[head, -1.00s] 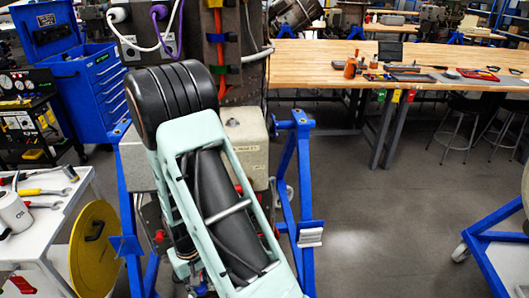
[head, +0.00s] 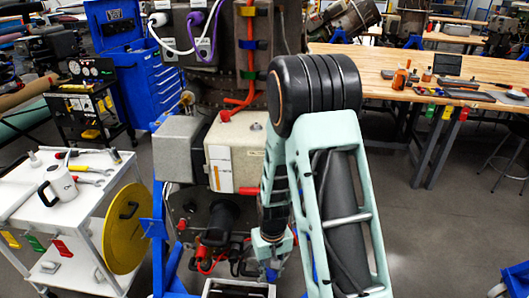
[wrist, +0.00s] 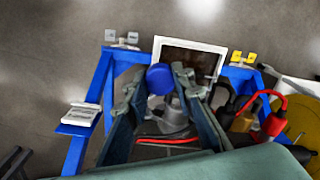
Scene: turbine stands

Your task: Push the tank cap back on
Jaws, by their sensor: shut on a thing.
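My gripper (wrist: 155,86) points down in the wrist view, its two fingers on either side of a round blue cap (wrist: 160,78). It is shut on the cap. In the head view my gripper (head: 271,262) is low in front of the engine stand, with a small bit of blue at its tip. The beige tank (head: 235,140), with a white label on its front, is up and left of the gripper, apart from it. A small grey round fitting shows on the tank's top; whether it is the cap's opening I cannot tell. My arm hides the tank's right side.
A pale-rimmed tray (head: 240,290) lies below my gripper. Blue stand legs (head: 158,255), red hoses and dark pumps (head: 221,222) are close by. A white cart (head: 60,205) with a mug and a yellow disc (head: 125,228) are left. A wooden workbench (head: 400,70) is behind right.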

